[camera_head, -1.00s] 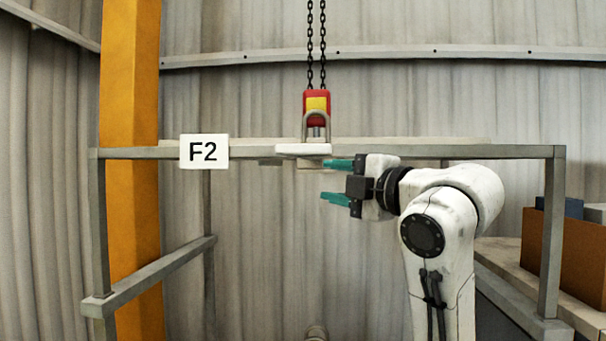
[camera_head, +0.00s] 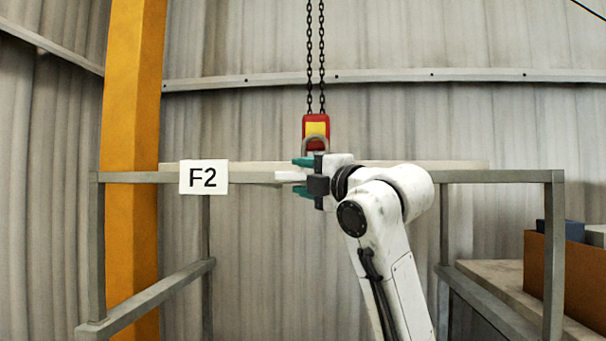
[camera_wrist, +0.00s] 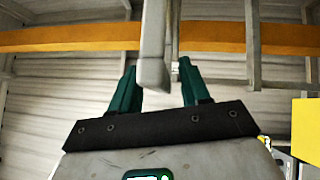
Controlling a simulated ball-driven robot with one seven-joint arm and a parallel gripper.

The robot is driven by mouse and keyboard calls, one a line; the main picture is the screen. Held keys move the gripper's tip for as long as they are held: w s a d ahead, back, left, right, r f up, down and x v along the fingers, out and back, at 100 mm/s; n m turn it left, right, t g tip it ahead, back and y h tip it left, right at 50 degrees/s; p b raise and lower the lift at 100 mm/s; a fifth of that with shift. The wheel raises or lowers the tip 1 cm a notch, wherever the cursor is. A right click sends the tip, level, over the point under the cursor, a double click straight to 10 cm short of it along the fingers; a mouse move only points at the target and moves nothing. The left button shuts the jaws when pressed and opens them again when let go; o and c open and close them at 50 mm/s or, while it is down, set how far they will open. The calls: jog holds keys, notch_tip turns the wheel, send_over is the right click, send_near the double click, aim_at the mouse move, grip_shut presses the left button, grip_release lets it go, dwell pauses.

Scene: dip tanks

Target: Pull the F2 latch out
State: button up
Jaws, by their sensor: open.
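The F2 sign (camera_head: 203,177) is on the grey rail at left. A pale block (camera_head: 287,176), apparently the latch part, sits at rail height beneath the hoist's shackle (camera_head: 315,143). My gripper (camera_head: 300,176) is at the block from the right, with one teal finger above it and one below. In the wrist view my gripper (camera_wrist: 157,66) is open, and a pale bar (camera_wrist: 153,40) reaches down between its fingers. The fingers look apart from the bar. My gripper hides the block's right part.
A red and yellow hoist block (camera_head: 316,128) hangs on chains (camera_head: 315,60) just above my gripper. The grey frame's posts (camera_head: 553,250) stand on both sides, with an orange column (camera_head: 133,120) behind at left. A brown box (camera_head: 545,275) is on a bench at right.

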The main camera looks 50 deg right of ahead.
jog(key=shift+w, duration=0.25)
grip_shut()
dwell(0.3)
